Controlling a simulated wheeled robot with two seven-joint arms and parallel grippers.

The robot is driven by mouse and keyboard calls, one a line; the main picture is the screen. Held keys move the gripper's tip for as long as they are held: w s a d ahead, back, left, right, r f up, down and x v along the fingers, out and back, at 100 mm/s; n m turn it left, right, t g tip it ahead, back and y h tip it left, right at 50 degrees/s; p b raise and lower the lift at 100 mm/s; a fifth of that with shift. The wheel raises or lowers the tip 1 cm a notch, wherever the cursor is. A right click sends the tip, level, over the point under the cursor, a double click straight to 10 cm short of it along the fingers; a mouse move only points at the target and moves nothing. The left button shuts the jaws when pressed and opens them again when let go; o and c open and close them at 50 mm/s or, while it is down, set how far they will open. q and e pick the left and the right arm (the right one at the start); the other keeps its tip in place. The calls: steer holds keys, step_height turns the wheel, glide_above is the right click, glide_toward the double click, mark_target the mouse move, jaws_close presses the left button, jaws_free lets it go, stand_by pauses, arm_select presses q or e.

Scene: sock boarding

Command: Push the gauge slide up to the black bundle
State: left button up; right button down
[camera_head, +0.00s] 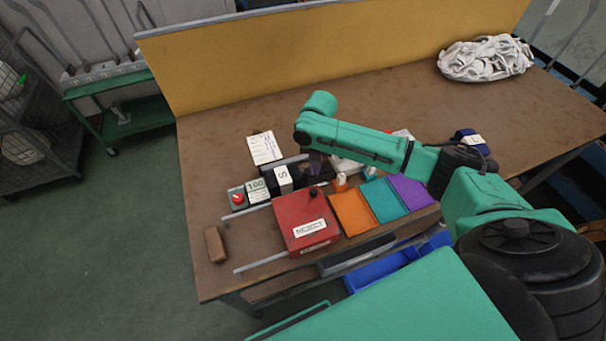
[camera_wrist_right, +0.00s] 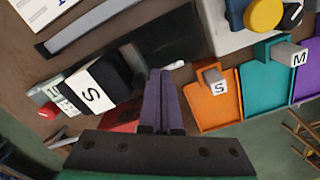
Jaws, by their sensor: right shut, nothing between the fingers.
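The black bundle (camera_wrist_right: 101,86) with a white "S" band lies on the table. It also shows in the head view, where its white "S" band (camera_head: 283,177) is clearest. The piece marked "100" (camera_head: 258,190) with a red knob (camera_head: 239,198), which looks like the gauge slide, is on the bundle's left. In the wrist view its white face (camera_wrist_right: 66,100) is close beside the bundle; whether they touch is unclear. My right gripper (camera_wrist_right: 160,75) is shut and empty, its purple fingers right of the bundle. In the head view its fingers (camera_head: 316,163) are partly hidden. My left gripper is not in view.
A red box (camera_head: 305,222) stands in front. Orange (camera_head: 352,211), teal (camera_head: 384,200) and purple (camera_head: 411,190) trays are to its right. A white card (camera_head: 264,148) lies behind. A brown block (camera_head: 215,244) is at left. White socks (camera_head: 485,58) are piled at the far right.

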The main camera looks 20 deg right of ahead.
steer(key=shift+a, duration=0.15)
steer(key=shift+a, duration=0.35)
steer(key=shift+a+f+p, duration=0.1)
steer(key=shift+a+p, duration=0.1)
steer(key=shift+p, duration=0.25)
stand_by(1.0)
steer(key=shift+d+p, duration=0.4)
steer(key=shift+p, duration=0.05)
step_height(320, 180, up, 7)
steer(key=p, duration=0.7)
steer(key=shift+d, duration=0.25)
